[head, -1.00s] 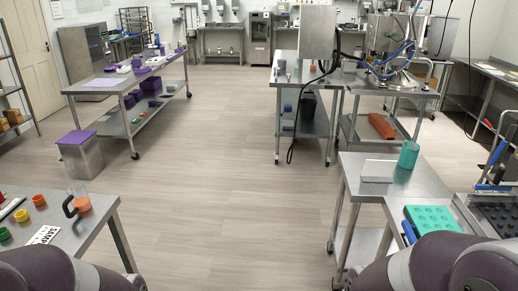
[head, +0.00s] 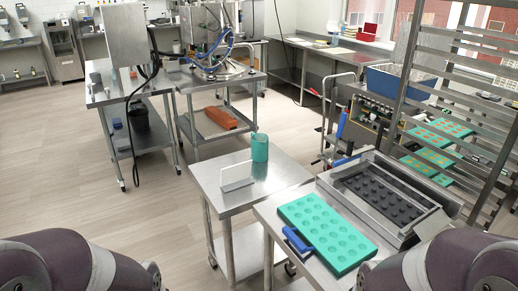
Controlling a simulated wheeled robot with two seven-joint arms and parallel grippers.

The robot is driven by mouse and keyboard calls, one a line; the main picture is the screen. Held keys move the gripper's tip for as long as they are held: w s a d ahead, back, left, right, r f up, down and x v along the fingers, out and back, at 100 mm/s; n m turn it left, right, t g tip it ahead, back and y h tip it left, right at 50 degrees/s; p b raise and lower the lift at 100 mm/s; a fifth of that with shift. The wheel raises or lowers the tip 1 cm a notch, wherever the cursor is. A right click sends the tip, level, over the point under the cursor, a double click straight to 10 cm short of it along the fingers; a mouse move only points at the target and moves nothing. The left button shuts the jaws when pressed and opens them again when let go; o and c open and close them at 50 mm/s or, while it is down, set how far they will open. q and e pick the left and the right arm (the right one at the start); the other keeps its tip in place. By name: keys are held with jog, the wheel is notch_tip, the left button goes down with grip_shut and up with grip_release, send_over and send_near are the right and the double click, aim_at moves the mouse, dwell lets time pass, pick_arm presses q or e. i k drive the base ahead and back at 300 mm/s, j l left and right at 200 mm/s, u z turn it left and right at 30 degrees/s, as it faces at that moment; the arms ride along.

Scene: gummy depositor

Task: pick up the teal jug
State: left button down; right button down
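The teal jug (head: 260,148) stands upright on a small steel table (head: 221,196), near its back edge. A clear upright panel or holder with a pale base (head: 238,178) stands just to the left of it. No handle on the jug can be made out. Only upper links of my two arms show, at the bottom left and bottom right corners. Neither of my grippers is in view.
A teal mould tray (head: 327,232) with a blue scraper-like tool (head: 298,240) lies on the nearer steel table. A dark studded tray in a metal frame (head: 391,193) sits behind it. A tall rack (head: 455,110) stands right. Open floor lies left.

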aim_at(260, 148)
jog(key=i+j+z, duration=0.1)
jog(key=z, duration=0.7)
jog(key=i+j+z, duration=0.3)
jog(key=j, duration=0.35)
jog(key=i+j+z, duration=0.25)
jog(key=j, duration=0.4)
jog(key=j+z, duration=0.3)
jog(key=j, duration=0.4)
jog(key=j+z, duration=0.25)
jog(key=j, duration=1.4)
jog(key=i+j, duration=0.1)
jog(key=j, duration=0.85)
